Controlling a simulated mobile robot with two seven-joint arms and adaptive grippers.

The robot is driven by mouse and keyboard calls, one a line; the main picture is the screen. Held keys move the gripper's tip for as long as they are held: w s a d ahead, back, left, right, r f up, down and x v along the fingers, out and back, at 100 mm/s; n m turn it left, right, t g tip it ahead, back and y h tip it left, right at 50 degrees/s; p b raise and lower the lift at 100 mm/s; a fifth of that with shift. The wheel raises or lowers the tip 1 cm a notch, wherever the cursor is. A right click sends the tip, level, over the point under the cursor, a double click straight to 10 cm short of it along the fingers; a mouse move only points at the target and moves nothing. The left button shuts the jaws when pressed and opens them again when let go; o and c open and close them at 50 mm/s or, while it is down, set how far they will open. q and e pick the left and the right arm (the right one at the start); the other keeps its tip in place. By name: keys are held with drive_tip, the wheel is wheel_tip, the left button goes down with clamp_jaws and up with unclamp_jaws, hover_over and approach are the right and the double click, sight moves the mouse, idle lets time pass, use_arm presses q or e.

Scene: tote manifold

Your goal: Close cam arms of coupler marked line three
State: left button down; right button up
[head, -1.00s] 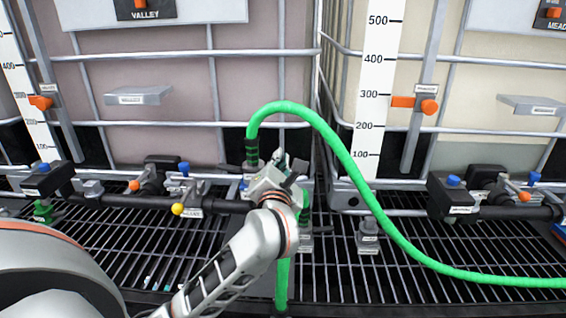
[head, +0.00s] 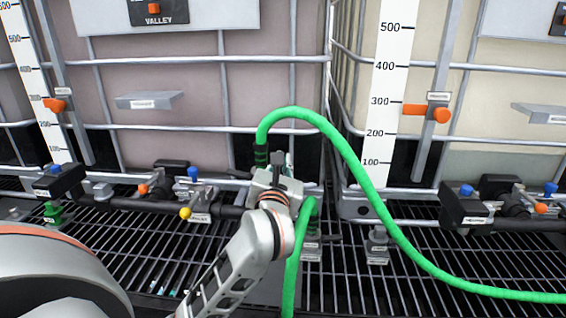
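One green hose (head: 352,165) ends in a dark-banded coupler (head: 261,157) on the pipework at centre, with a dark lever at its left side. A second green hose (head: 291,272) bends over near another coupler (head: 312,226), which has a dark arm sticking out to the right. The labels are too small to read, so I cannot tell which coupler is line three. My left gripper (head: 277,164) is between the two hose ends, close beside the first coupler. My wrist hides part of the fittings, and the fingers are too small and covered to show their opening. My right gripper is out of view.
Caged totes with level scales (head: 388,95) stand behind. A black pipe (head: 140,204) with blue, yellow and orange handled valves runs left, and another valve group (head: 490,205) stands right. A capped grey fitting (head: 377,246) sits on the grating (head: 345,285). The first hose crosses the right side.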

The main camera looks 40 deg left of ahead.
use_arm(q)
drive_tip(key=c, duration=2.2)
unclamp_jaws()
